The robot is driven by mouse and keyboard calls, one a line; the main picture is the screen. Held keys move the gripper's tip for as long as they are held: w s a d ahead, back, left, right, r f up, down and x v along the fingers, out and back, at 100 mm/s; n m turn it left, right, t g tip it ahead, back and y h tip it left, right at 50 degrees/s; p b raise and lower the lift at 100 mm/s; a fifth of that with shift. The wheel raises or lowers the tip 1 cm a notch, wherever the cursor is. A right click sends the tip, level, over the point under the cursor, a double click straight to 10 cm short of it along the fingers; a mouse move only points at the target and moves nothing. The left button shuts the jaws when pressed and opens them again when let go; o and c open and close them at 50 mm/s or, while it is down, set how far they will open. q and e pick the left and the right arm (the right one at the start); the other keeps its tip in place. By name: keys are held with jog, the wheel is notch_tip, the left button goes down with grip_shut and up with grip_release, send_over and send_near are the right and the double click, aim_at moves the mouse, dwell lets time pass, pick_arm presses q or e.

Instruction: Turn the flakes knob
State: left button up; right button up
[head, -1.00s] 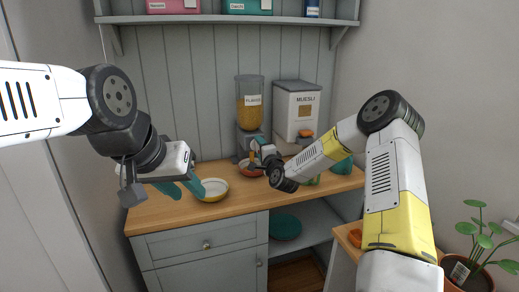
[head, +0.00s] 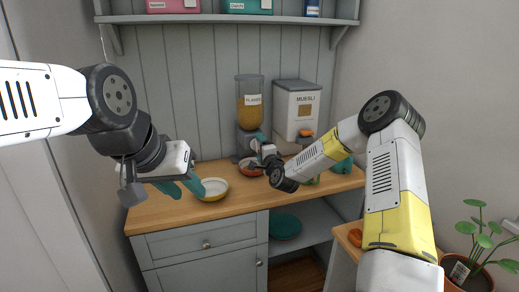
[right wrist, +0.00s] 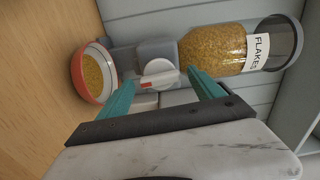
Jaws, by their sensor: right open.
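The flakes dispenser (head: 250,112) stands against the back wall, with a clear hopper of flakes above a grey body. In the right wrist view its hopper (right wrist: 225,48) lies to the right. The white knob (right wrist: 158,70) with a red mark is on the grey body. My right gripper (right wrist: 160,78) is open, with one teal fingertip on each side of the knob; contact cannot be told. In the head view the right gripper (head: 262,147) is at the dispenser's front. An orange-red bowl (right wrist: 92,72) holding flakes is below the dispenser. My left gripper (head: 188,188) is open and empty.
A white muesli dispenser (head: 297,108) stands right of the flakes. A yellow-rimmed bowl (head: 213,188) sits on the wooden counter (head: 155,212) beside my left gripper. A shelf (head: 215,19) with boxes is above. A potted plant (head: 480,250) is at right.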

jog(key=v, duration=0.7)
jog(key=shift+s, duration=0.35)
jog(key=shift+d, duration=0.1)
jog(key=s+d+r+n+g+h, duration=0.1)
jog(key=s+d+r+n+g, duration=0.2)
jog(key=s+r+n, duration=0.3)
jog(key=s+d+r+n+g+h, duration=0.25)
jog(key=s+n+g, duration=0.2)
jog(key=s, duration=0.45)
jog(key=s+d+r+n+g, duration=0.1)
jog(key=s+d+r+n, duration=0.1)
jog(key=s, duration=1)
jog(key=s+d+r+n+g, duration=0.1)
jog(key=s+d, duration=0.3)
jog(key=s, duration=0.9)
jog(key=shift+r+n+g, duration=0.35)
jog(key=shift+r+g, duration=0.4)
jog(key=shift+r, duration=0.15)
